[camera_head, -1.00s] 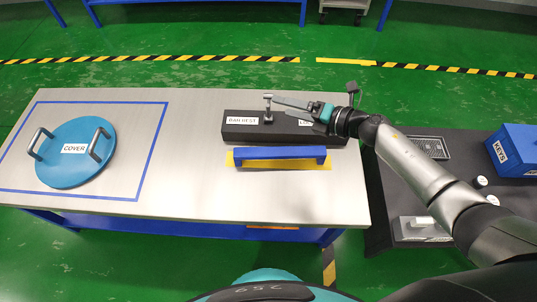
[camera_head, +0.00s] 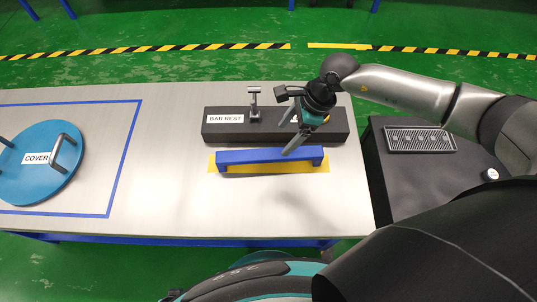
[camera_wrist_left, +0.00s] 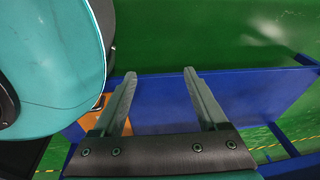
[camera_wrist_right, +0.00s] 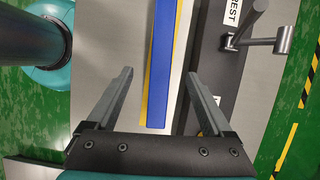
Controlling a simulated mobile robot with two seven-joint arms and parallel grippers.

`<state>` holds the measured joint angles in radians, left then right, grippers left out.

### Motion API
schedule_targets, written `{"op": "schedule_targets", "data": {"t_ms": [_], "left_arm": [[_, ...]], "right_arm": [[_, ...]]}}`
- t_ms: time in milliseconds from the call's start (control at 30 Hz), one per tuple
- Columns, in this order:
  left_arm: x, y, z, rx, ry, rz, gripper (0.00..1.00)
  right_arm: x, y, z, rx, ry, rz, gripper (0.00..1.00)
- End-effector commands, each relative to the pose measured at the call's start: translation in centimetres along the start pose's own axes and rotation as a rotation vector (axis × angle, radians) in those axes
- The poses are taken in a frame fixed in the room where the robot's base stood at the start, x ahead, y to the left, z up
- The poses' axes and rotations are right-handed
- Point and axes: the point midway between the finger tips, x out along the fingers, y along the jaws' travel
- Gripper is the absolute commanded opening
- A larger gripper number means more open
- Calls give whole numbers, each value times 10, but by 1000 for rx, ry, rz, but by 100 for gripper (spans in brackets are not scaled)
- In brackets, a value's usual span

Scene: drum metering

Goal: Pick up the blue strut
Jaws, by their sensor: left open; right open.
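The blue strut (camera_head: 245,157) lies left to right on a yellow patch (camera_head: 318,167) at the front of the table, before the black bar rest. My right gripper (camera_head: 288,152) is open at the strut's right part, pointing down, with a finger overlapping the bar in the head view. In the right wrist view the strut (camera_wrist_right: 161,60) runs between the two spread fingers (camera_wrist_right: 160,74), touching neither; its height against the fingertips is unclear. My left gripper (camera_wrist_left: 160,74) is open and empty beside the table's blue frame; it is not visible in the head view.
The black bar rest (camera_head: 275,135) with metal posts stands just behind the strut. A round blue cover (camera_head: 35,175) with handles lies at left. A dark side table (camera_head: 400,185) with a grated tray (camera_head: 420,139) is at right. The middle of the table is clear.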

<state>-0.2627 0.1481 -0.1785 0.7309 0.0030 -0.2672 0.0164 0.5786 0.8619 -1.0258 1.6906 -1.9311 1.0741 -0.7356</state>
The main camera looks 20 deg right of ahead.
Motion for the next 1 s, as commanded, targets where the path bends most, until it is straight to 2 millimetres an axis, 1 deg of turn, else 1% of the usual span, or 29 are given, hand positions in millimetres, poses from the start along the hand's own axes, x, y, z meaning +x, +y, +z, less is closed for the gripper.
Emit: {"op": "schedule_targets", "data": {"t_ms": [33,300,400,500,733,1000], "left_arm": [[2,3,-11,-1,13,4,76],[0,15,-36,-4,19,17,76],[-2,18,-43,-5,21,21,76],[-4,20,-47,-5,20,23,76],[-6,22,-53,-6,20,26,76],[-14,30,-73,-10,27,37,76]], "right_arm": [[9,1,0,0,-2,2,85],[43,0,0,2,-3,1,85],[52,0,1,2,-3,0,85],[58,0,0,3,-2,0,85],[64,0,1,2,-3,0,85],[86,-2,0,2,-3,0,85]]}}
